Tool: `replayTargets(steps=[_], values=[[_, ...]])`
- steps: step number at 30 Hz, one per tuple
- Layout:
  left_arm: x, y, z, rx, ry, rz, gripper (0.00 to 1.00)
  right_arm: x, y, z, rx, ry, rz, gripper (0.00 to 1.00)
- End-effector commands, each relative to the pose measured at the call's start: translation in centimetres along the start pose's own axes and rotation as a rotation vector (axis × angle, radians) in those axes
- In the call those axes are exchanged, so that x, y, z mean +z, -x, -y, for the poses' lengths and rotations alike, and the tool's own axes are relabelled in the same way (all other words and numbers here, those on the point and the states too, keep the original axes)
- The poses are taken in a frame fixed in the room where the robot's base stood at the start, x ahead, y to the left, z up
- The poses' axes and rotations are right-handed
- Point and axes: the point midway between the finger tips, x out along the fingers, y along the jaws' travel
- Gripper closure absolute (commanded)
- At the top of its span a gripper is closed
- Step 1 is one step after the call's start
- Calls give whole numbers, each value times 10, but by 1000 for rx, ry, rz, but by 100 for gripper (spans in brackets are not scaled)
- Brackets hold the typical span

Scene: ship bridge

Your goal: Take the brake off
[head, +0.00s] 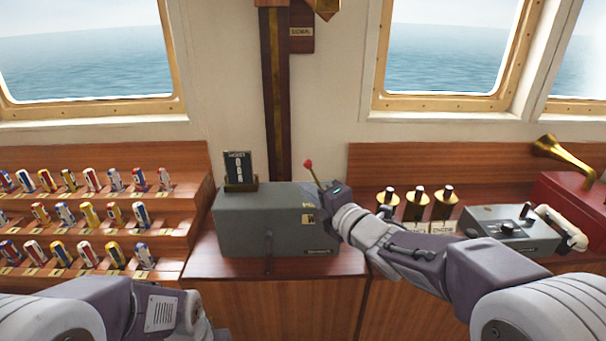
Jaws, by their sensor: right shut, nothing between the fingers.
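A grey metal box (260,225) stands on the wooden console in the middle of the head view. A thin lever with a red knob (308,164) rises at its right end, tilted a little to the left. My right gripper (322,203) is at the box's right end, just below the knob and close to the lever's lower part. It is shut with nothing held. The wrist hides the lever's foot and part of the box's right side; I cannot tell whether the fingers touch the lever. My left arm shows at the lower left, but its gripper is not in view.
A dark number board (239,168) stands on the box. Tiered racks of small flags (85,215) fill the left.

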Motion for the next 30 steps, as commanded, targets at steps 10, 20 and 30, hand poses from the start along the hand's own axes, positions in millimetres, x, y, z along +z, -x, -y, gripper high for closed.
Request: replayTargets(steps=[10,20,30], values=[[0,1,0,0,0,0,64,0,-8,0,-2,0,-1,100],[-1,7,0,0,0,0,64,0,-75,0,-3,-1,-2,100],[-3,22,0,0,0,0,64,31,-90,-2,-2,0,4,100]])
